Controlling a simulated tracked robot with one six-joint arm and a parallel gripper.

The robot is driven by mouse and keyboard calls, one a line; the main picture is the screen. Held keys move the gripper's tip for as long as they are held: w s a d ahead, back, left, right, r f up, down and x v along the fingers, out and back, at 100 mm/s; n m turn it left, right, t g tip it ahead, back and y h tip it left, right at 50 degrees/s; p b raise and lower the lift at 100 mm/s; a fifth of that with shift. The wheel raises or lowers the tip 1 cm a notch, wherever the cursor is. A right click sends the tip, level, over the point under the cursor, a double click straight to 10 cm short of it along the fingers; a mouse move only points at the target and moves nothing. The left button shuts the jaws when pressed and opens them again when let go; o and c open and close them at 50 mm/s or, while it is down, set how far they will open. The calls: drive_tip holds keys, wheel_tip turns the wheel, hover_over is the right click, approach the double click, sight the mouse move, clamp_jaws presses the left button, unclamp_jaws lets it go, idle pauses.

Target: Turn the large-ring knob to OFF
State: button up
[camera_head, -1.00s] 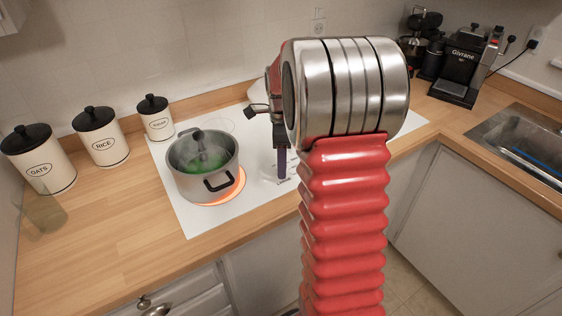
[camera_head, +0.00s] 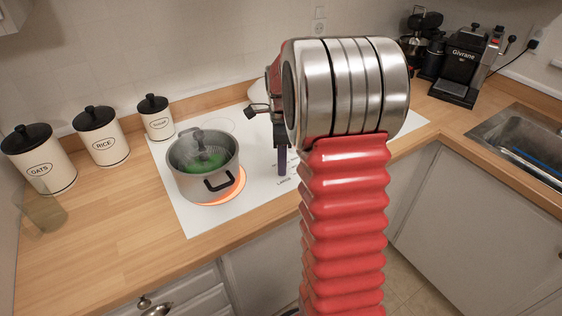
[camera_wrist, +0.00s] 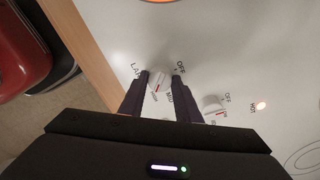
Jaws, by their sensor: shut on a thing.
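The large-ring knob (camera_wrist: 159,76) is a small white knob with a red mark on the white cooktop (camera_wrist: 225,50). A partly hidden "LARGE" label is beside it. Its red mark is on the side toward my gripper, away from the OFF label at its upper right. My gripper (camera_wrist: 160,80) is shut on this knob, one dark finger on each side. In the head view, my gripper (camera_head: 282,160) points down at the cooktop's front, and the knob is hidden there. A second white knob (camera_wrist: 213,105) with its own OFF label stands to the right, outside the fingers.
A lidded steel pot (camera_head: 203,163) with green contents sits on a glowing orange ring (camera_head: 222,196). Several canisters (camera_head: 102,136) stand at left. A coffee machine (camera_head: 461,65) and sink (camera_head: 520,135) are at right.

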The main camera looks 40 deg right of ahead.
drive_tip(key=shift+n, duration=0.3)
drive_tip(key=n, duration=1)
drive_tip(key=shift+n, duration=0.3)
drive_tip(key=n, duration=0.3)
drive_tip(key=shift+w+r+n+h, duration=0.1)
drive_tip(key=shift+n+h, duration=0.2)
drive_tip(key=n, duration=1.2)
drive_tip(key=shift+t, duration=0.3)
